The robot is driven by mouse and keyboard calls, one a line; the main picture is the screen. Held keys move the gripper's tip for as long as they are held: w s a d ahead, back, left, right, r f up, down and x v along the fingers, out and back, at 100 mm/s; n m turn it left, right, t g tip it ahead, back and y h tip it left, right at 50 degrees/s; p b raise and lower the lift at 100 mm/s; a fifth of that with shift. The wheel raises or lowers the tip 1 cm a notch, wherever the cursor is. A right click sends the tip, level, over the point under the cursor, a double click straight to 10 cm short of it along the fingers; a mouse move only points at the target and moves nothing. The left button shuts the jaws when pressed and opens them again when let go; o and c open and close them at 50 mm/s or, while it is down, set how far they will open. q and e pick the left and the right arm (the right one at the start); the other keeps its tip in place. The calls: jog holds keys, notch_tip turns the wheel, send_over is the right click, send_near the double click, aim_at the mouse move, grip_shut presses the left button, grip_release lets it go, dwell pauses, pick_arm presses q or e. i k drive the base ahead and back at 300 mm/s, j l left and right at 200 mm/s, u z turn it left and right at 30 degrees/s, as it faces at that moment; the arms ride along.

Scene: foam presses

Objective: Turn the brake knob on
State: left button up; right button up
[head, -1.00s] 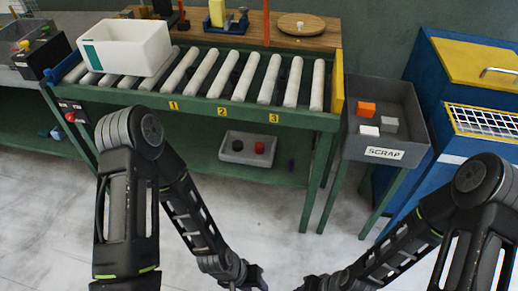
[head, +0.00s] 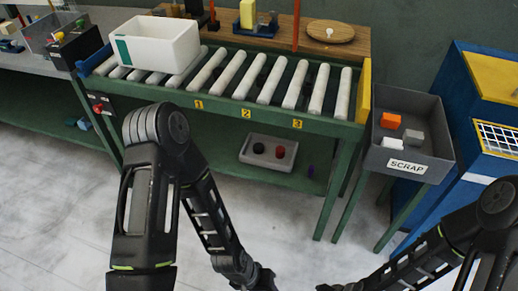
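A small red knob (head: 97,108) sits on a dark plate at the left end of the green roller conveyor frame (head: 318,127), below the rollers. I take it to be the brake knob; its setting is too small to read. My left gripper (head: 266,279) is low at the bottom middle, over the floor, far to the right of the knob and touching nothing visible. My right gripper (head: 324,288) is at the bottom edge, partly cut off. The finger gaps of both are not clear.
A white bin (head: 160,48) stands on the rollers' left part. A grey tray (head: 268,166) with two knob-like pieces lies on the lower shelf. A grey scrap box (head: 388,158) and blue cabinet (head: 455,120) stand right. The floor (head: 70,215) before the conveyor is clear.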

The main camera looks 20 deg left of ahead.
aim_at(98, 109)
jog(key=u, duration=1.75)
jog(key=i+j+z, duration=0.5)
jog(key=i+j, duration=0.25)
jog(key=i+j+z, duration=0.25)
jog(key=j, duration=0.25)
jog(key=i+j+z, duration=0.3)
jog(key=j, duration=0.25)
jog(key=i, duration=0.05)
